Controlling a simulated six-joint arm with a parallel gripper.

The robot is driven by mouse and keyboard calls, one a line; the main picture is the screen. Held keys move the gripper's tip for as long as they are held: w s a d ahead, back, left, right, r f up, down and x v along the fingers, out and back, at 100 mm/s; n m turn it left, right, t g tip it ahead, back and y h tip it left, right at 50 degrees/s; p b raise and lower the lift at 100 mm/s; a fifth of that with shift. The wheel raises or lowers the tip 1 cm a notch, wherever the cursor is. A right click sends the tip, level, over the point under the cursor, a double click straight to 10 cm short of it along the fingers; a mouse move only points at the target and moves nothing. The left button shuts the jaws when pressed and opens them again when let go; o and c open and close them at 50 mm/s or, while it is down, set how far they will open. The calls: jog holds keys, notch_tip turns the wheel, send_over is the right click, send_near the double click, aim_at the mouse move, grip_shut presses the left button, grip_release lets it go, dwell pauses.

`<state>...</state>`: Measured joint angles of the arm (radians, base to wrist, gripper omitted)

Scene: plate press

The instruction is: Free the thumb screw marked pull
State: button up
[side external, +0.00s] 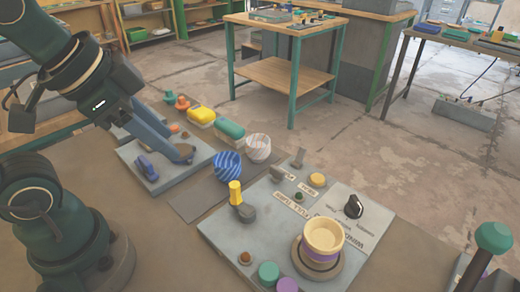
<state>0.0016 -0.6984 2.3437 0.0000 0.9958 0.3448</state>
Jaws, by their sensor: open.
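My gripper (172,148), with blue fingers, hangs at the left over a light grey plate (165,185) and hides part of it. It is open, with nothing seen held in it. A blue part (147,167) stands on that plate beside the fingers. A larger grey panel (222,237) at the front carries several knobs and printed labels. Among them are a yellow upright handle (235,193), a black knob (353,206) and a tan round knob (317,180). The lettering is too small to read surely, so I cannot tell which part is the thumb screw marked pull.
A cream and purple round stack (323,238) stands on the front panel. A green ball-topped lever (493,238) rises at right.

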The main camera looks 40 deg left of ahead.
jog(key=w+r+m+g, duration=0.1)
jog(key=w+r+m, duration=0.3)
jog(key=w+m, duration=0.25)
jog(key=m+g, duration=0.5)
jog(key=m, duration=0.3)
send_over(277, 168)
jog(key=shift+n, duration=0.25)
notch_tip(277, 168, down, 13)
jog(key=shift+f, duration=0.1)
jog(key=shift+d+f, duration=0.1)
jog(key=shift+f, duration=2.5)
grip_shut()
